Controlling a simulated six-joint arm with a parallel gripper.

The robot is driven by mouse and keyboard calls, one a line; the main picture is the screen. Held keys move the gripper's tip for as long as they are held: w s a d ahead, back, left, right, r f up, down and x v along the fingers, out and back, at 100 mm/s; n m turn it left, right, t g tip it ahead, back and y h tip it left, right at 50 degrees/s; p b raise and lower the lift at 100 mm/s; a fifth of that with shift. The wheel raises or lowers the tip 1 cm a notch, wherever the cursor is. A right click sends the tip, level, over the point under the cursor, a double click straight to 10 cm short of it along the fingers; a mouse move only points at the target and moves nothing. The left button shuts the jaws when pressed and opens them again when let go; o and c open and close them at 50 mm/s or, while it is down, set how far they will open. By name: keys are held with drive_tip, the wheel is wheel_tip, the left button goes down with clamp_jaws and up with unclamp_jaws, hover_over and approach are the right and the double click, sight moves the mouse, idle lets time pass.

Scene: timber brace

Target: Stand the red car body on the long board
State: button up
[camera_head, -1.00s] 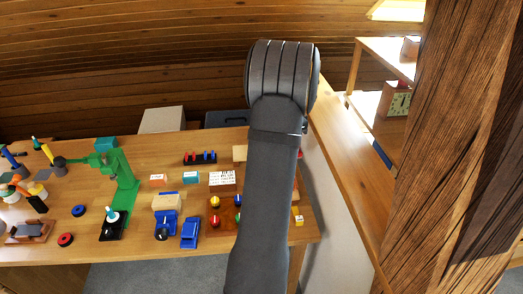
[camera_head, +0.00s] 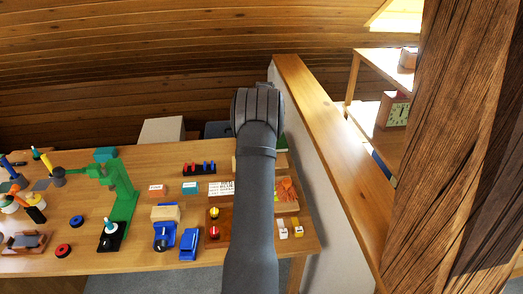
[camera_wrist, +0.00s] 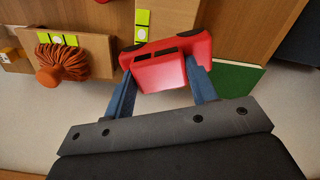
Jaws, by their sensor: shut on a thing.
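In the wrist view the red car body (camera_wrist: 165,62) is between the two blue fingers of my gripper (camera_wrist: 163,88), which is shut on it. Dark wheel arches show on its far side, and it looks tilted in the picture. Just beyond it lies a tan wooden board (camera_wrist: 178,18) with yellow-green tags, which may be the long board. I cannot tell whether the car touches it. In the head view my arm hides the car and fingers; only the back of my wrist shows above the table's far right part.
An orange tufted thing (camera_wrist: 63,62) sits on another tagged board (camera_wrist: 98,50). A green flat block (camera_wrist: 236,78) lies right of the car. In the head view a partition with a wooden top (camera_head: 325,150) borders the table's right side. Blue blocks (camera_head: 188,243) stand left of my arm.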

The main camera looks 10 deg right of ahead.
drive_tip(key=shift+w+a+f, duration=0.4)
drive_tip(key=shift+a, duration=0.05)
drive_tip(key=shift+f, duration=1.9)
drive_tip(key=shift+f, duration=0.15)
drive_tip(key=o, duration=1)
wheel_tip(320, 180, up, 12)
drive_tip(key=shift+r, duration=0.15)
